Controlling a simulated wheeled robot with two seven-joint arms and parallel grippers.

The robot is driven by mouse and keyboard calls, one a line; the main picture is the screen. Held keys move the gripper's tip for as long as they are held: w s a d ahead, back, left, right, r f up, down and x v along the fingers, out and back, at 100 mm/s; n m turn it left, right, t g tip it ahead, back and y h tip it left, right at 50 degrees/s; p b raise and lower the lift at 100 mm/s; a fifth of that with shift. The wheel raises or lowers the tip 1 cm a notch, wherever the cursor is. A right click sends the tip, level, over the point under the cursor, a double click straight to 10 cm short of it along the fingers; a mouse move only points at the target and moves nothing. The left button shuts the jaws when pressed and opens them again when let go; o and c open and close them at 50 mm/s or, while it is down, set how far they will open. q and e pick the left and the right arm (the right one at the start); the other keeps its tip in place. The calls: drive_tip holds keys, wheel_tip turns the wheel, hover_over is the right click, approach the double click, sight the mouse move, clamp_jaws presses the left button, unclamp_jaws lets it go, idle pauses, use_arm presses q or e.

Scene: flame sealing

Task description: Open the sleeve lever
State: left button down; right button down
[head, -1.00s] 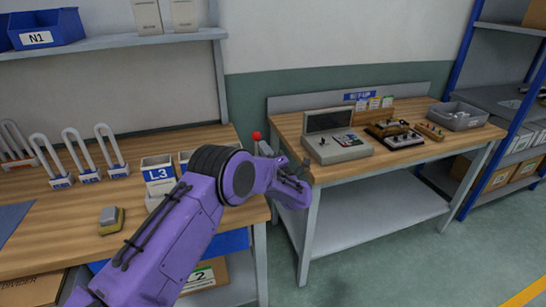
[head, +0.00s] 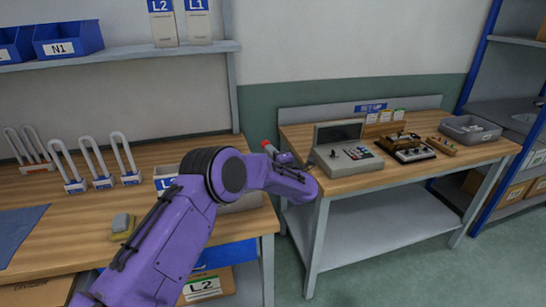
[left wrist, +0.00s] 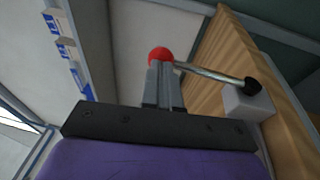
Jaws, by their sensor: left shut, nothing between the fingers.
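The sleeve lever is a metal rod (left wrist: 212,74) with a red ball knob (left wrist: 160,55) at its left end and a black pivot end on a pale grey block (left wrist: 248,104) at its right. The knob also shows in the head view (head: 266,144), just beyond my purple left wrist. My left gripper (left wrist: 163,84) is shut and empty. Its fingertips overlap the knob's lower edge in the left wrist view; I cannot tell whether they touch. In the head view my left gripper (head: 277,153) is small, beside the knob. My arm hides the sleeve unit there. My right gripper is not in view.
The left wooden bench (head: 75,227) holds several white U-shaped pieces, a grey-and-yellow block (head: 122,225) and bins partly hidden by my arm. The set-up bench (head: 350,182) on the right carries a control console (head: 345,157) and a grey tray (head: 470,129). A gap separates the benches.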

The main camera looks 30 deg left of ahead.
use_arm(q)
drive_tip(key=w+a+h, duration=0.1)
drive_tip(key=w+a+g+h+b, duration=0.1)
drive_tip(key=a, duration=0.1)
drive_tip(key=shift+w+r, duration=0.2)
drive_tip(key=shift+w, duration=0.1)
drive_tip(key=shift+r, duration=0.1)
idle(0.5)
